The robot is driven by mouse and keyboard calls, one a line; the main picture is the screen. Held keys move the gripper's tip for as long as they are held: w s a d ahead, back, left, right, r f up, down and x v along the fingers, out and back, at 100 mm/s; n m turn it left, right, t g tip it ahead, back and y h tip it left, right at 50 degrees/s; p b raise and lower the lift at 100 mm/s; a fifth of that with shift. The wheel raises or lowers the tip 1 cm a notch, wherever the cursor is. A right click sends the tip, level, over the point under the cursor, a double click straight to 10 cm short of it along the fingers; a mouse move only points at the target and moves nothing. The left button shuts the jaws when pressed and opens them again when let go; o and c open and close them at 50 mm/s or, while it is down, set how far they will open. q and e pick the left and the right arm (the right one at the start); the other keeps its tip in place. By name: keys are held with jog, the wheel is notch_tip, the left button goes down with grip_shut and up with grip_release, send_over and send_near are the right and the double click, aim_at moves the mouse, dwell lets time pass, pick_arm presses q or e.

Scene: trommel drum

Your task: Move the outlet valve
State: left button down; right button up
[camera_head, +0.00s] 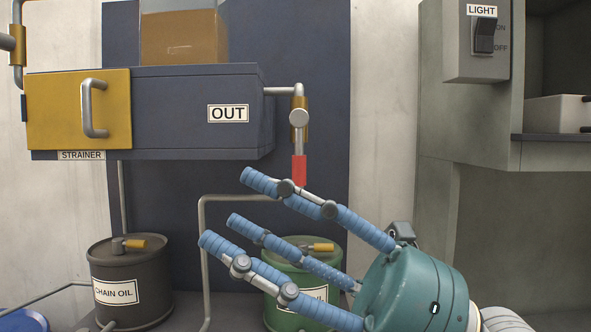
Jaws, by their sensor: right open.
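The outlet valve (299,117) is on a short pipe coming out of the right side of the dark blue box marked OUT (203,120). Its body is brass with a grey round hub, and its red handle (299,169) hangs straight down. My right gripper (222,208) reaches in from the lower right with its blue ribbed fingers spread open and empty. Its upper finger is just below the red handle in the picture and overlaps its lower end; whether they touch I cannot tell. My left gripper is not in view.
A dark drum marked CHAIN OIL (128,283) stands at the lower left. A green drum (296,258) is partly hidden behind my fingers. A grey pipe (203,235) rises between them. A light switch box (484,40) and a shelf (555,137) are at the right.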

jog(key=w+a+f+n+t+h, duration=0.1)
jog(key=w+f+t+h, duration=0.1)
jog(key=h, duration=0.1)
jog(key=m+t+h, duration=0.4)
jog(key=t+h, duration=0.6)
send_near(299, 170)
jog(key=p+x, duration=0.4)
jog(key=x, duration=0.6)
jog(key=shift+r, duration=0.15)
jog(key=shift+w+a+p, duration=0.25)
jog(key=shift+w+p, duration=0.1)
jog(key=shift+w, duration=0.05)
grip_shut()
